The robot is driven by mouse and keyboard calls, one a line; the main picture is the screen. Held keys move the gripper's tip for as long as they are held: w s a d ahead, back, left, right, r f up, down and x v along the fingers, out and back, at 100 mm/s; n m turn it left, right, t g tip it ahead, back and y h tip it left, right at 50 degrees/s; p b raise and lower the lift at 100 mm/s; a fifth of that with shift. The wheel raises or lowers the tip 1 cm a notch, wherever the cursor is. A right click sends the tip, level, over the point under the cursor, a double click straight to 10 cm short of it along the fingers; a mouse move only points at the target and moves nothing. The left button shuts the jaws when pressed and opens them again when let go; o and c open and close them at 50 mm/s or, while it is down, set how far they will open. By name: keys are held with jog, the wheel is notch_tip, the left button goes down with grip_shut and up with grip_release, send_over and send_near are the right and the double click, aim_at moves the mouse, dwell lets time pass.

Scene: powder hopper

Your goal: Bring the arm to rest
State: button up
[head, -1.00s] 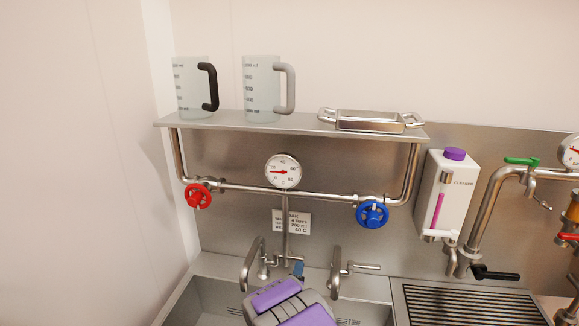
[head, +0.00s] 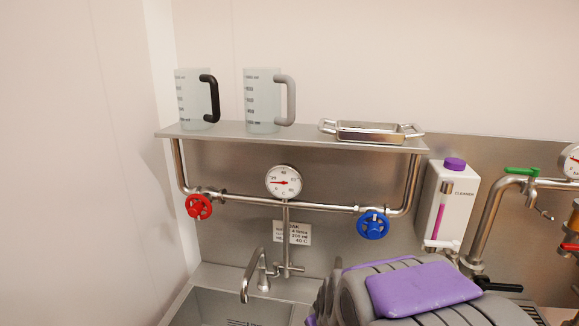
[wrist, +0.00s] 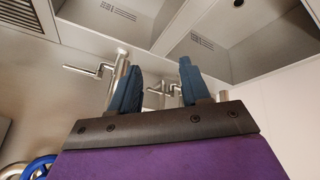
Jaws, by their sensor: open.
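My arm (head: 425,290), grey with purple panels, fills the lower right of the head view, in front of the sink and drain area. In that view my gripper's fingers are hidden. In the wrist view my gripper (wrist: 155,88) shows two blue fingers standing well apart, with nothing between them. The fingers point toward the sink taps and basins.
A shelf (head: 300,137) holds two measuring jugs (head: 194,100) and a metal tray (head: 370,131). Below are a red valve (head: 199,207), a blue valve (head: 373,225) and a gauge (head: 284,182). A cleaner dispenser (head: 440,208) hangs right. The sink basin (head: 230,308) is at lower left.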

jog(key=s+d+r+m+g, duration=0.2)
jog(key=s, duration=0.8)
jog(key=s+d+r+m+g, duration=0.1)
jog(key=s+d+r+g, duration=0.1)
jog(key=s, duration=0.9)
jog(key=s+d+r+m+g, duration=0.2)
jog(key=s+g, duration=0.1)
jog(key=s, duration=0.8)
jog(key=shift+m+h, duration=0.3)
